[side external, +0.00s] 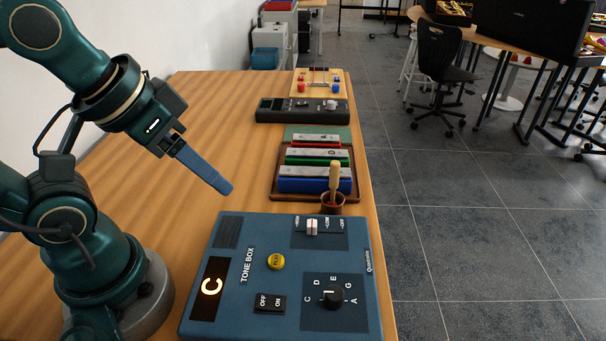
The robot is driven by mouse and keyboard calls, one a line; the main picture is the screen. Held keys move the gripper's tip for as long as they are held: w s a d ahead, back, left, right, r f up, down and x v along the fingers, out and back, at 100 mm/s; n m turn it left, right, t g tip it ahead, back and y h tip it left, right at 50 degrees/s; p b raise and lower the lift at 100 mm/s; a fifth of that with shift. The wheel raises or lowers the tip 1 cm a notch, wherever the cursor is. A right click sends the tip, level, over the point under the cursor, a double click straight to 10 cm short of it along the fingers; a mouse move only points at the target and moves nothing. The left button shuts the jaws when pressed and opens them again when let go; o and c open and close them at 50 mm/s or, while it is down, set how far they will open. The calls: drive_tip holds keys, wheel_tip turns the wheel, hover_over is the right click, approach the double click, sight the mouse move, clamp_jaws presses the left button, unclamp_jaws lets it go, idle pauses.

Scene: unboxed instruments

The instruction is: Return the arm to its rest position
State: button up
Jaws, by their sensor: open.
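My arm is at the left, and my gripper (222,187) hangs over the table, pointing down and to the right. Its blue finger is in view; the other finger is mostly hidden behind it. Nothing shows between the fingers. The gripper is open and apart from everything, above bare wood behind the blue tone box. The tone box (235,310) lies at the front with a lit C display, a yellow PLAY button, an OFF/ON switch, a slider and a black dial.
Behind the box, a small brown cup (333,204) holds a wooden-handled mallet (335,175). Coloured chime bars (316,171) sit on a brown tray (286,196). A dark device (275,110) and a wooden board (318,92) stand farther back. The table's left part (200,100) is clear.

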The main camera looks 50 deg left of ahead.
drive_tip(key=shift+f+m, duration=0.5)
